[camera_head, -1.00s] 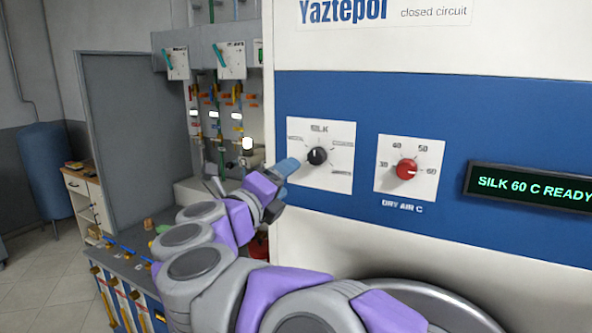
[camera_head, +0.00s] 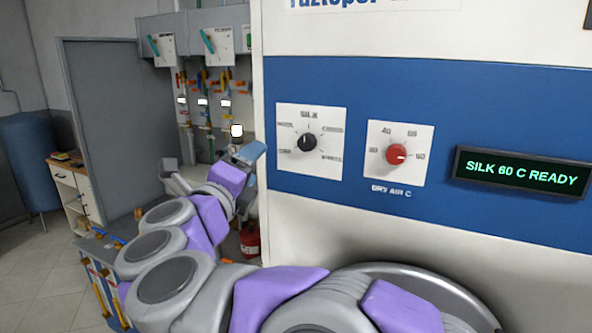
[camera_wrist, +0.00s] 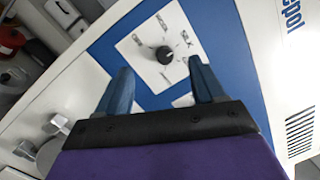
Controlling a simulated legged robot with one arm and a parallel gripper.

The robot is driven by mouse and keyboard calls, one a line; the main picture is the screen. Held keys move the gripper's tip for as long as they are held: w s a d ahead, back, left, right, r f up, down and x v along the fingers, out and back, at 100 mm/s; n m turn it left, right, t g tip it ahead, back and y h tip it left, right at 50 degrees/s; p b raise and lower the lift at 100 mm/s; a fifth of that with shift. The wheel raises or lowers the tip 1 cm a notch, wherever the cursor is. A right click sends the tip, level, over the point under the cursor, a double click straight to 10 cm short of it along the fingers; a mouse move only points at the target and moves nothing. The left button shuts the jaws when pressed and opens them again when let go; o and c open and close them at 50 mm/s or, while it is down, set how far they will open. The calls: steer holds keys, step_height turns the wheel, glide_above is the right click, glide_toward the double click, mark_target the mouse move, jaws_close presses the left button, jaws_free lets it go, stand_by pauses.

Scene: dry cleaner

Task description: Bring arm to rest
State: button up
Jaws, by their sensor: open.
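My arm (camera_head: 165,262), grey and purple, reaches across the lower front of the dry-cleaning machine in the head view. My gripper (camera_head: 252,152) is at its far end, left of the machine's control panel and apart from it. In the wrist view my gripper (camera_wrist: 160,85) has its two blue fingers spread with nothing between them. The black program knob (camera_head: 307,142) lies beyond the fingers and also shows in the wrist view (camera_wrist: 165,54). The red dry air knob (camera_head: 396,154) sits to its right. The display (camera_head: 521,173) reads "SILK 60 C READY".
The blue-striped machine front (camera_head: 480,110) fills the right side. Pipes and valves (camera_head: 205,105) line the wall behind my gripper. A red extinguisher-like object (camera_head: 250,240) stands below it. A drawer cabinet (camera_head: 75,190) and blue tank (camera_head: 30,160) are at the left, with open floor before them.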

steer(key=s+d+f+n+g+y+b, duration=0.1)
steer(key=s+d+f+n+g+y, duration=0.2)
steer(key=f+n, duration=0.45)
steer(key=s+f+n+g+y, duration=0.4)
steer(key=f+n+y, duration=0.15)
steer(key=n, duration=0.35)
steer(key=s+d+f+n+g+y+b, duration=0.1)
steer(key=s+d+f+n+g+y, duration=0.2)
steer(key=f+n, duration=0.45)
steer(key=s+d+f+g+h, duration=0.2)
steer(key=s+d+f+g, duration=0.1)
steer(key=s+d+f, duration=0.2)
steer(key=s+d+f+n+g+h, duration=0.1)
steer(key=s+d+f+g, duration=0.3)
steer(key=s+d, duration=0.5)
steer(key=s+d+f+g+h, duration=0.3)
steer(key=s+d+f, duration=0.3)
steer(key=s, duration=0.5)
steer(key=shift+s+d+f+g+h+b, duration=0.35)
steer(key=shift+d+f+h, duration=0.1)
steer(key=shift+d, duration=0.5)
steer(key=shift+w+a, duration=0.1)
steer(key=shift+w, duration=0.05)
